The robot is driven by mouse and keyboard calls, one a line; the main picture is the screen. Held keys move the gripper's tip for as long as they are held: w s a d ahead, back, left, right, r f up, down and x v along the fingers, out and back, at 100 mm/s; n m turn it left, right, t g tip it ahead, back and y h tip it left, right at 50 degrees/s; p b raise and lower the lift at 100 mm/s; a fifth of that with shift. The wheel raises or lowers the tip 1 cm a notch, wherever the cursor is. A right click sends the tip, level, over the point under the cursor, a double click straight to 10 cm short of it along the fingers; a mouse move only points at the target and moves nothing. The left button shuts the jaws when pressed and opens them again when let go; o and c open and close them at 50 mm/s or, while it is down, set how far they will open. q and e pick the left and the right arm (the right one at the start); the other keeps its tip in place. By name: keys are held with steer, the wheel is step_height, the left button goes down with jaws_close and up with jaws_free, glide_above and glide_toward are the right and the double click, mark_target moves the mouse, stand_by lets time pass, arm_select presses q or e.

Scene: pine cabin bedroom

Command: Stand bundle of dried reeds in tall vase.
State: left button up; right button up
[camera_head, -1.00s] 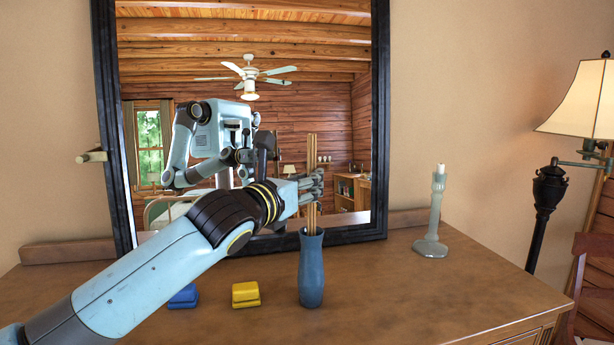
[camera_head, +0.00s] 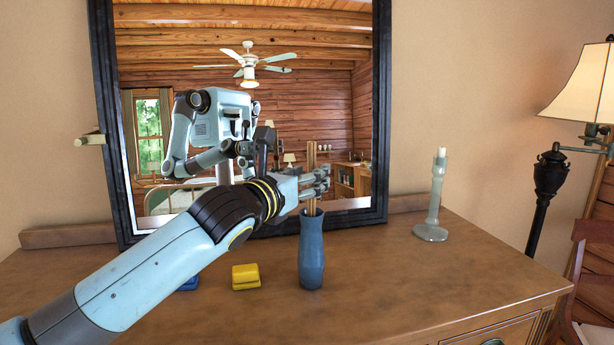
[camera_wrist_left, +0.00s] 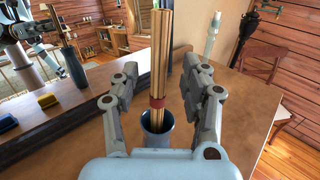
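The blue tall vase (camera_head: 311,262) stands upright on the dresser, in front of the mirror. The bundle of dried reeds (camera_head: 311,158) stands nearly upright with its lower end inside the vase. In the left wrist view the bundle (camera_wrist_left: 160,55) has a red band just above the rim of the vase (camera_wrist_left: 157,121). My left gripper (camera_head: 318,184) is above the vase rim, around the upper reeds. In the left wrist view its fingers (camera_wrist_left: 160,82) are spread on both sides of the bundle, with gaps showing. My right gripper is not directly in view.
A yellow object (camera_head: 245,277) and a partly hidden blue object (camera_head: 190,284) lie left of the vase. A candlestick (camera_head: 432,215) stands to the right. The framed mirror (camera_head: 380,110) is close behind. The dresser top (camera_head: 430,285) is clear at front right.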

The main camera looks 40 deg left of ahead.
arm_select(q)
steer(key=s+d, duration=0.1)
steer(key=s, duration=1.1)
stand_by(0.8)
